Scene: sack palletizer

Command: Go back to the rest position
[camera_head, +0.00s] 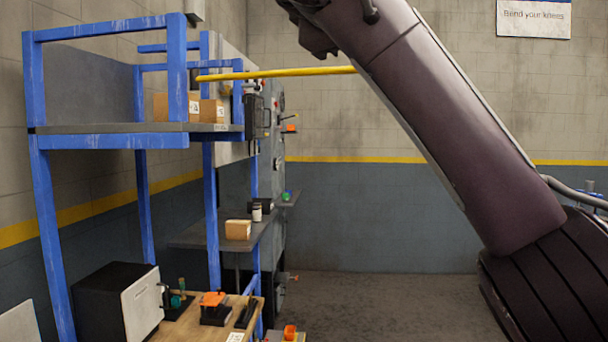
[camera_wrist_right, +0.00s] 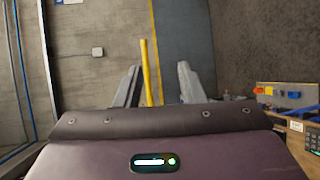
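My right arm rises from the lower right to the top edge in the head view, large and close. My right gripper (camera_wrist_right: 159,67) shows in the right wrist view with its two grey fingers apart. A yellow bar (camera_wrist_right: 148,72) appears between the fingers in that picture, with gaps on both sides; I cannot tell its depth. In the head view a yellow bar (camera_head: 275,73) runs level from the blue rack to behind my arm. My left gripper is not in view.
A blue rack (camera_head: 47,225) with cardboard boxes (camera_head: 212,110) stands at the left. Below are a wooden bench (camera_head: 190,329), a black-and-white box (camera_head: 105,300) and a grey shelf (camera_head: 205,235) with a small carton (camera_head: 238,229). Open floor (camera_head: 400,300) lies in the middle.

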